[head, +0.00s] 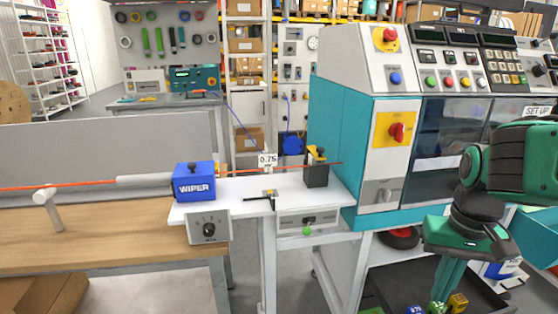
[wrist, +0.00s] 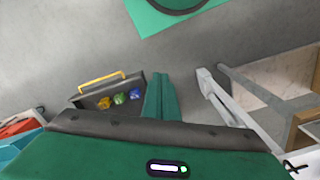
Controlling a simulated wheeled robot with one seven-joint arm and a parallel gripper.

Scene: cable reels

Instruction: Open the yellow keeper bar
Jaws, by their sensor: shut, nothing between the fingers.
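A small yellow piece (head: 314,155), which looks like the keeper bar, sits on a black block (head: 316,175) at the right end of the white bench plate. The orange cable runs to this block. The piece is too small to tell whether it is open or shut. My gripper (head: 446,285) points down at the lower right, well to the right of the block and lower than it. The gripper also shows in the wrist view (wrist: 158,82), with its green fingers together and empty. The keeper bar is not recognisable in the wrist view.
A teal and grey machine (head: 340,150) stands between the block and my arm. A blue wiper box (head: 194,181) is on the plate's left end. Below my gripper is a dark bin (wrist: 75,103) with a yellow handle (wrist: 102,82) and small coloured pieces. Grey floor is open beyond.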

